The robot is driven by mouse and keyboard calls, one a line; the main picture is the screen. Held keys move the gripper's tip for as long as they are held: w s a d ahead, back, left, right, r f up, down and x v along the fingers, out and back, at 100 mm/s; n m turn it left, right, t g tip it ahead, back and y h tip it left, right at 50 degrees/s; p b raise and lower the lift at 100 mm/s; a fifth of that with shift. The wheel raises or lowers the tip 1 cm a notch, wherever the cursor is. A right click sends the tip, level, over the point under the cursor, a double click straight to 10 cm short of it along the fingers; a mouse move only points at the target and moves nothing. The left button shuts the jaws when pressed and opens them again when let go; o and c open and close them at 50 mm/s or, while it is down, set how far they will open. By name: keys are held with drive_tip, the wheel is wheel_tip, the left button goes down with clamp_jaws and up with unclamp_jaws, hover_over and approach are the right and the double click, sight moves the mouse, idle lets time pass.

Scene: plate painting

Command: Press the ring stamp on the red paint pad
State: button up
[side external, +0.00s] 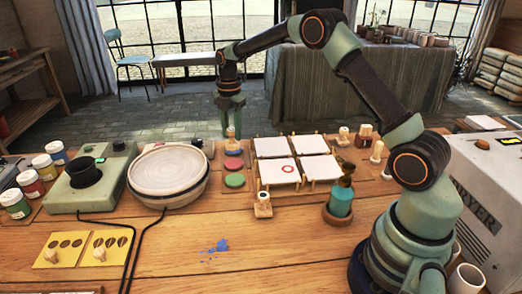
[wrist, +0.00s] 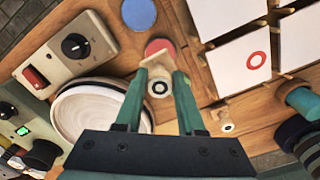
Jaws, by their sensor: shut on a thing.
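My gripper (side external: 231,122) points down and is shut on a small stamp (wrist: 158,82) with a pale wooden base and a dark ring mark on its top. The red paint pad (wrist: 158,47) is a round disc, seen just past the stamp in the wrist view; it also shows in the side view (side external: 234,163).
A blue pad (wrist: 138,12) lies behind the red one, and a green pad (side external: 235,181) in front. A large bowl (side external: 168,170) stands left. White tiles, one with a red ring (side external: 290,169), lie right. Another stamp (side external: 263,205) stands in front of them.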

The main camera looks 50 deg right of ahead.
sight(233, 142)
drive_tip(key=shift+f, duration=2.35)
drive_tip(key=shift+f, duration=0.65)
drive_tip(key=shift+r, duration=0.15)
drive_tip(key=shift+r, duration=3.45)
drive_tip(key=shift+s, duration=0.1)
